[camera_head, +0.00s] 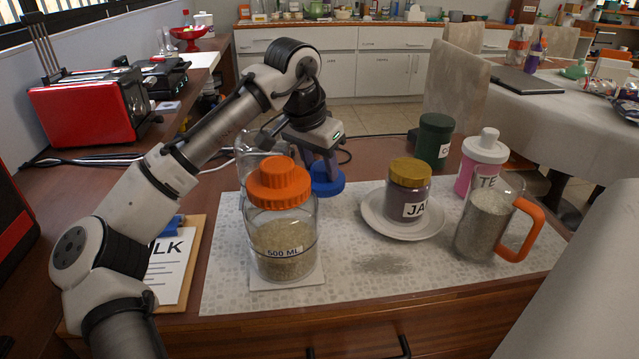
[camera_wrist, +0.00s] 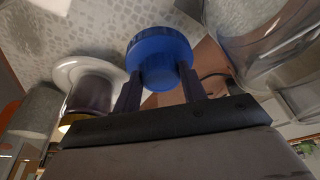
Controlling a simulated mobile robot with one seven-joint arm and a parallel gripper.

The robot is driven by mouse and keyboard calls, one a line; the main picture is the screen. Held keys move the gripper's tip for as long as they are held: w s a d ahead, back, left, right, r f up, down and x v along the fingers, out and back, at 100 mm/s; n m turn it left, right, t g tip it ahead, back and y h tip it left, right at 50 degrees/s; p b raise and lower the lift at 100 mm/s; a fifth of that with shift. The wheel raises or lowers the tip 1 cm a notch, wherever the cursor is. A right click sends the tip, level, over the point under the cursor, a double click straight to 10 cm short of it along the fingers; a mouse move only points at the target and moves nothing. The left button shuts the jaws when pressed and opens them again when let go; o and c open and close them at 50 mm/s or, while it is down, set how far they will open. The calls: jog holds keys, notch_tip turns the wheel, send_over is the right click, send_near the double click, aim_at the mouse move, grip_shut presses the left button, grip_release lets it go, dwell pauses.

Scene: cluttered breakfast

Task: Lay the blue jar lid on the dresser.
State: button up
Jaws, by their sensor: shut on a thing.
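The blue jar lid (camera_head: 327,186) is between the fingertips of my gripper (camera_head: 322,165), just behind the jar with the orange lid in the head view. The wrist view shows the lid (camera_wrist: 158,50) gripped between the two dark fingers of my gripper (camera_wrist: 162,82). The lid's wide disc faces away from the palm. It is low over the patterned mat and the wooden dresser top (camera_head: 375,155); I cannot tell whether it touches the surface.
An open glass jar (camera_head: 247,150) stands left of my gripper.

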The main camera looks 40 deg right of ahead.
aim_at(319, 181)
notch_tip(319, 181, down, 4)
jog(key=shift+f+b, duration=0.1)
jog(key=shift+b, duration=0.3)
jog(key=o, duration=1.1)
jog(key=p+v, duration=0.2)
jog(key=v, duration=1)
